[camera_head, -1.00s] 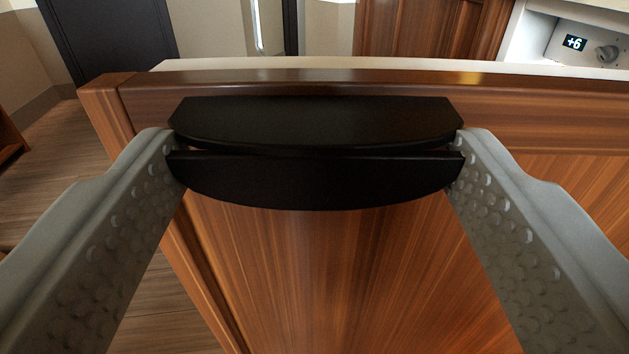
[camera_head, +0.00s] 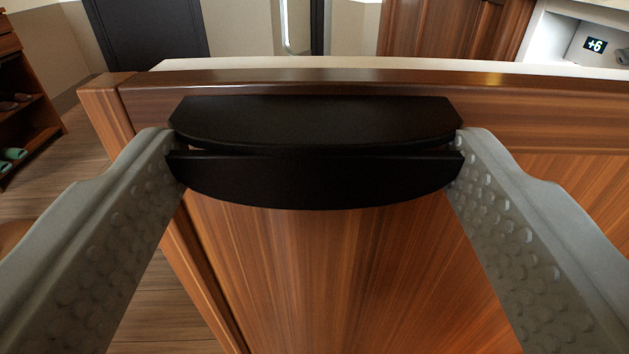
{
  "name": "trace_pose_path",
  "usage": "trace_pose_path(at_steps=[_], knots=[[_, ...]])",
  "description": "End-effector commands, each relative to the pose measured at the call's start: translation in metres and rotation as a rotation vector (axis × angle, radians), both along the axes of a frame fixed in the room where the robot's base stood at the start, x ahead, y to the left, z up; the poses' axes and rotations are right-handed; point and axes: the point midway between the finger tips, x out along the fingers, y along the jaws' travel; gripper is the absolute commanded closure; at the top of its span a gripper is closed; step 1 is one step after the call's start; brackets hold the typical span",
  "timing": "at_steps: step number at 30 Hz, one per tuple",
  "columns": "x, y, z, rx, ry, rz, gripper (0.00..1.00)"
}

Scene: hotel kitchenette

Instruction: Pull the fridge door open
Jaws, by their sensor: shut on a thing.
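The fridge door (camera_head: 330,270) is a brown wood-grain panel that fills the middle of the view, with a pale inner edge along its top. A black handle (camera_head: 315,180) with a curved lower lip sits near the top of the door. My gripper (camera_head: 315,160) is shut on the handle, one grey dimpled finger against each end. The door appears swung out, with the room's floor and far wall visible past its left and top edges.
A white compartment with a small "+6" display (camera_head: 595,45) is at the upper right, beside a brown wood panel (camera_head: 440,28). A dark door (camera_head: 150,28) stands at the back left. A wooden shelf (camera_head: 25,110) with footwear is at the far left. Wood floor (camera_head: 85,170) is clear beside the door.

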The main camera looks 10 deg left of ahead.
Motion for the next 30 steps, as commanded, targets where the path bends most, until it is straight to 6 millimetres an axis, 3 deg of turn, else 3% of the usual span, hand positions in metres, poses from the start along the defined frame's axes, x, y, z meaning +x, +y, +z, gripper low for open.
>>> trace_pose_path(at_steps=[1,3,14,30], knots=[[0.000,0.000,0.001,0.000,-0.002,-0.001,0.26],[0.000,0.000,0.001,0.000,-0.002,0.000,0.16],[-0.003,-0.001,0.001,-0.001,-0.001,-0.002,0.16],[-0.063,-0.017,0.001,-0.002,-0.001,-0.003,0.16]])
